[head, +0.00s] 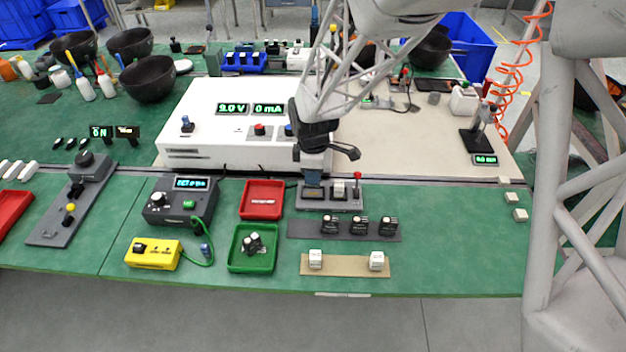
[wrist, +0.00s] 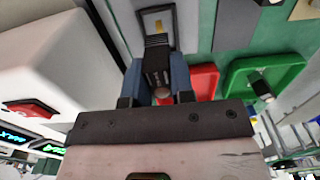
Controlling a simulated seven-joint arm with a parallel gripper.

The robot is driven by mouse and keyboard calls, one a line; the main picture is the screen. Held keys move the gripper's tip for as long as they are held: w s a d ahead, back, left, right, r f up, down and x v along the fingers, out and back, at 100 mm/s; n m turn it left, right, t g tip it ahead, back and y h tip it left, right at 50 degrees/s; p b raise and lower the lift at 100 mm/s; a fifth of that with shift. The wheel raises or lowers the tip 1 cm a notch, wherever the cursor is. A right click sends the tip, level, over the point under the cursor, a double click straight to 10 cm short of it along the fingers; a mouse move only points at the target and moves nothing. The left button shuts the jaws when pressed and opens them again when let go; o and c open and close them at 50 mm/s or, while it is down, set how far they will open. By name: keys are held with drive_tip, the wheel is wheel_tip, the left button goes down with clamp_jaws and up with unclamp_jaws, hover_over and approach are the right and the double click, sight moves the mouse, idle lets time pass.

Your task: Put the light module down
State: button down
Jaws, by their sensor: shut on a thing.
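My gripper (head: 312,172) is over the left end of the grey test fixture (head: 331,205) on the bench. In the wrist view its two blue-grey fingers (wrist: 157,66) are shut on a small black module with a pale round tip (wrist: 157,72), which I take for the light module. Below the module shows the fixture's left bay (wrist: 157,22), a grey frame with a yellowish patch. I cannot tell whether the module touches it. In the head view the module is mostly hidden by my fingers.
The fixture also bears a white block (head: 339,189) and a red-topped lever (head: 357,178). A white power supply (head: 225,155) stands close behind. A red tray (head: 262,212) and green tray (head: 238,262) lie left, with several modules in front.

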drive_tip(key=shift+f, duration=1.8)
drive_tip(key=c, duration=1)
unclamp_jaws()
drive_tip(key=shift+f, duration=0.1)
wheel_tip(320, 180, up, 12)
drive_tip(key=shift+r, duration=0.15)
